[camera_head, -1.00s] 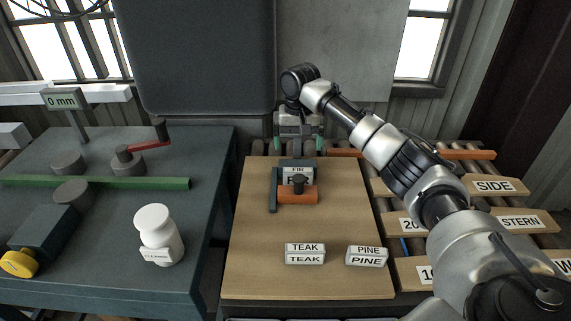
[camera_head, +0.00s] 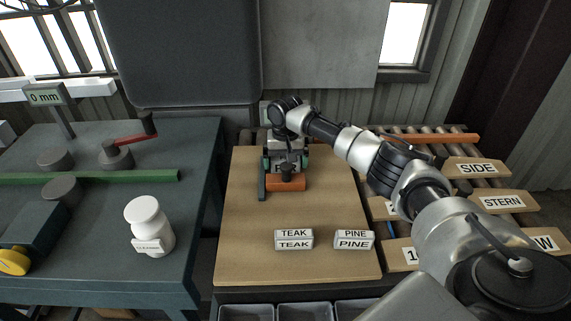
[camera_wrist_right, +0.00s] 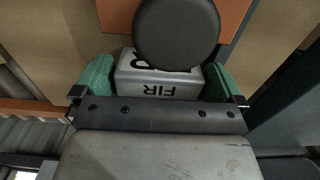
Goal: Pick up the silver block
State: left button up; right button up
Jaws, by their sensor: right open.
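A silver block marked FIR (camera_wrist_right: 158,82) lies on the wooden board between the two green fingers of my right gripper (camera_wrist_right: 160,84) in the right wrist view. The fingers are open, one on each side of it; I cannot tell whether they touch it. In the head view my right gripper (camera_head: 286,160) is over the far part of the board and hides most of this block. Two similar silver blocks, marked TEAK (camera_head: 294,240) and PINE (camera_head: 353,240), sit nearer on the board. My left gripper is out of view.
An orange stop (camera_head: 285,184) with a black knob (camera_wrist_right: 176,32) is close beside the FIR block, and a dark bar (camera_head: 262,182) stands to its left. A white bottle (camera_head: 149,226) is on the left bench. The middle of the wooden board (camera_head: 250,220) is clear.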

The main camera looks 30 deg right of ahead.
jog(key=c, duration=0.7)
jog(key=shift+r, duration=0.1)
jog(key=shift+c, duration=0.8)
jog(key=shift+r, duration=0.1)
